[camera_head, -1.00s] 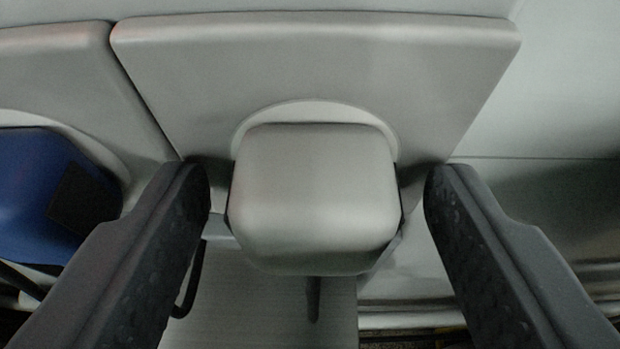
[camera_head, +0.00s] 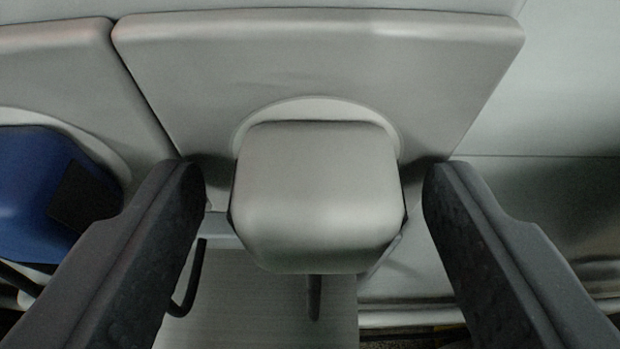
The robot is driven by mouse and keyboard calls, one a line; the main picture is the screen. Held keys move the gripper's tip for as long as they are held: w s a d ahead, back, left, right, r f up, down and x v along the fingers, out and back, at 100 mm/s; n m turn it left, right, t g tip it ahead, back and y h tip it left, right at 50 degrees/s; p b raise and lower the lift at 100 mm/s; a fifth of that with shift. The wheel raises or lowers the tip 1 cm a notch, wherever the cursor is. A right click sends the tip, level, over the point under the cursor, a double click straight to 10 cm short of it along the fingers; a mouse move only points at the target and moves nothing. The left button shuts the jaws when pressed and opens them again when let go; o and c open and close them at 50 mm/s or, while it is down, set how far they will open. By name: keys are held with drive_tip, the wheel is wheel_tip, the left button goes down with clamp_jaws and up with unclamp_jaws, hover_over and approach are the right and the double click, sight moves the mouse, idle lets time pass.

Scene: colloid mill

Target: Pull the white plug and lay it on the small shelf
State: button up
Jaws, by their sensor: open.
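The white plug (camera_head: 318,195), a pale rounded block, sits in the round socket of a grey panel (camera_head: 330,55), in the middle of the view. My gripper (camera_head: 314,185) is open. Its two dark fingers stand one on each side of the plug, with a gap on the left and on the right. A flat, light grey surface (camera_head: 255,305) shows below the plug; it may be the small shelf, but I cannot tell for sure. The plug hides part of it.
A blue plug (camera_head: 45,190) sits in a neighbouring panel at the left, close to my left finger. A dark cable (camera_head: 192,285) hangs between the left finger and the white plug. A smooth pale wall (camera_head: 570,90) fills the right side.

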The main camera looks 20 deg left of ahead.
sight(323, 272)
drive_tip(key=shift+b, duration=0.5)
idle(0.3)
clamp_jaws()
drive_tip(key=shift+s+d+f+b, duration=0.15)
drive_tip(key=shift+s+d+b, duration=0.15)
drive_tip(key=shift+s, duration=0.25)
drive_tip(key=shift+s+d, duration=0.15)
drive_tip(key=shift+s, duration=0.4)
drive_tip(key=shift+s+b, duration=0.45)
drive_tip(key=shift+s+d, duration=0.35)
drive_tip(key=shift+s, duration=0.15)
drive_tip(key=shift+s+d+b, duration=0.15)
drive_tip(key=shift+s+b, duration=0.3)
drive_tip(key=shift+s, duration=0.3)
